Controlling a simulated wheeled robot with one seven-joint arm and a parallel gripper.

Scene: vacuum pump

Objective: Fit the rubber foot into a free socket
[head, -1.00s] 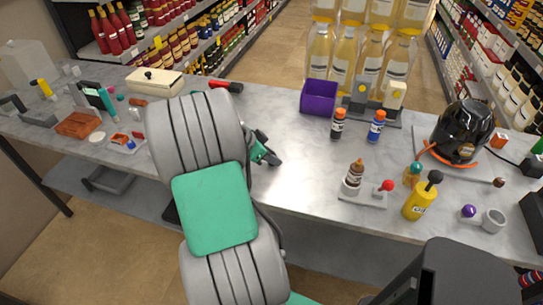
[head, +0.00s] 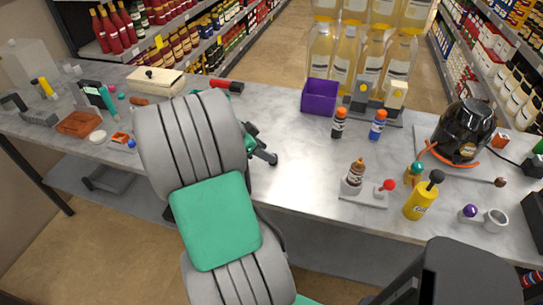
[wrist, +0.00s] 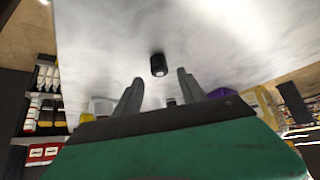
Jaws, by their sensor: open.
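A short black cylinder with a pale end (wrist: 159,66) sits on the grey marbled surface in the wrist view; it looks like the rubber foot. My gripper (wrist: 160,80) is open, with one finger on each side below the cylinder in the picture. The cylinder lies in line with the gap between the fingertips, and I see no grip on it. In the head view, my gripper (head: 268,156) is over the middle of the table, partly hidden behind my arm. I cannot make out the foot there. No free socket can be clearly identified in either view.
A purple bin (head: 319,96) stands at the table's back. A glue bottle (head: 355,176) and yellow bottle (head: 421,201) stand right of my gripper. A black rounded machine (head: 463,130) stands farther right. Small items crowd the left. The table is clear just right of my gripper.

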